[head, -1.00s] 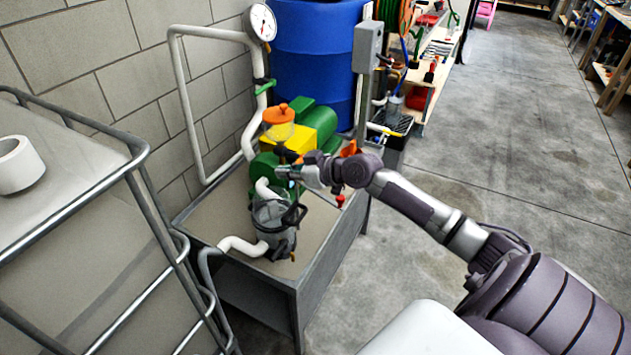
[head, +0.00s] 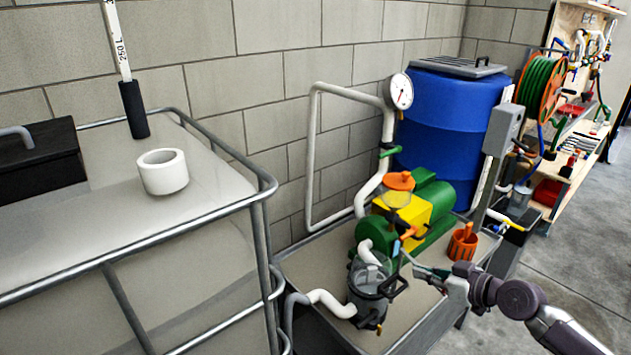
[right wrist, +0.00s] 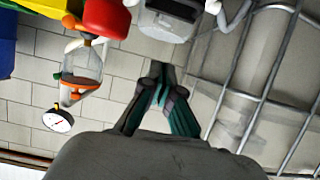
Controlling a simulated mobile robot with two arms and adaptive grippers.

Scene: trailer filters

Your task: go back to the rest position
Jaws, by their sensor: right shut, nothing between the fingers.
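My right gripper (head: 422,269) reaches in from the lower right in the head view, over the pump bench. Its fingers are shut with nothing between them; the right wrist view shows the fingertips (right wrist: 160,92) together and empty. In the head view it is just right of the clear-topped filter housing (head: 368,283) and in front of the green and yellow pump (head: 408,212). I cannot tell how far it is from the housing's black handle. My left gripper is not in view.
A caged tank (head: 215,212) with a white roll (head: 163,172) stands left. A blue barrel (head: 447,128) and grey post box (head: 503,130) are behind. Open floor (head: 580,235) lies right.

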